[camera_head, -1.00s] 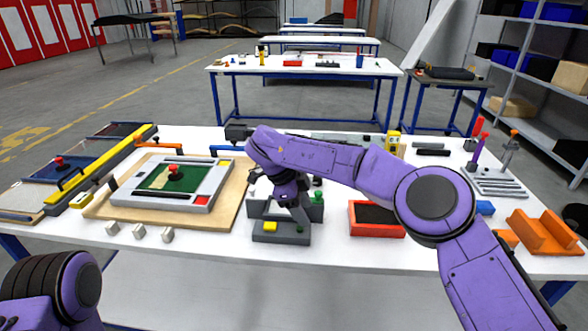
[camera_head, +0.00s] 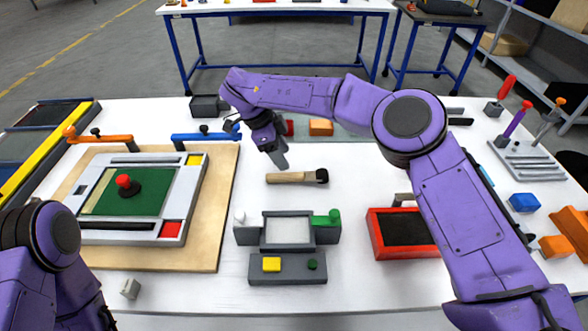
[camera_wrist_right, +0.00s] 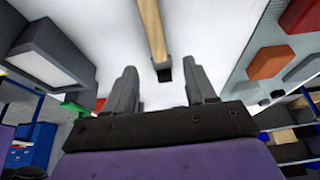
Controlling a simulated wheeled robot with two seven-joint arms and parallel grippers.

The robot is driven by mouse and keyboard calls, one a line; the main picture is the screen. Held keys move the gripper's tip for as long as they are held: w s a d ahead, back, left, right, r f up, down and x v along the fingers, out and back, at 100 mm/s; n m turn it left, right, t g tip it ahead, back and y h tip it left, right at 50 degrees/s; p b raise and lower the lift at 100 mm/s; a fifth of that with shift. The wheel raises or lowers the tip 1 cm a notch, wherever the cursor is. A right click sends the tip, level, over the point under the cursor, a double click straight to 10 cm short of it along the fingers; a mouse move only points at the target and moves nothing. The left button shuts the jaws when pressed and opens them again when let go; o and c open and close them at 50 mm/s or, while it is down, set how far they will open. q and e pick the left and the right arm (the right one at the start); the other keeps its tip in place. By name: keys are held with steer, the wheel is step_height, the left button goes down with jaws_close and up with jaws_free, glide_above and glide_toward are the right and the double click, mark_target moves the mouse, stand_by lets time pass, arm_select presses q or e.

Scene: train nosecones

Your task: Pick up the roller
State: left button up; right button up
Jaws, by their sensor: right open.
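A tool with a pale wooden handle and a dark end (camera_head: 298,176) lies on the white table behind the grey fixture. I cannot tell for certain whether it is the roller. My right gripper (camera_head: 277,160) is just behind the handle, pointing down. In the right wrist view the open, empty fingers (camera_wrist_right: 163,90) stand apart, with the wooden handle (camera_wrist_right: 151,25) ahead of the gap between them. Handled tools also stand in a rack (camera_head: 525,160) at the right. My left arm shows at the lower left, with its gripper out of view.
A grey fixture (camera_head: 287,269) with yellow and green buttons stands in front of the tool. A wooden board (camera_head: 209,248) carrying a green panel is left. A red-rimmed tray (camera_head: 376,238) is right. An orange block (camera_head: 321,127) lies behind. White table around the tool is clear.

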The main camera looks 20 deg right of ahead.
mark_target(296, 174)
steer(key=p+x, duration=0.2)
steer(key=x, duration=0.5)
steer(key=shift+s+d, duration=0.2)
steer(key=shift+d, duration=0.1)
steer(key=shift+s+d+f, duration=0.1)
steer(key=shift+f, duration=0.05)
jaws_close()
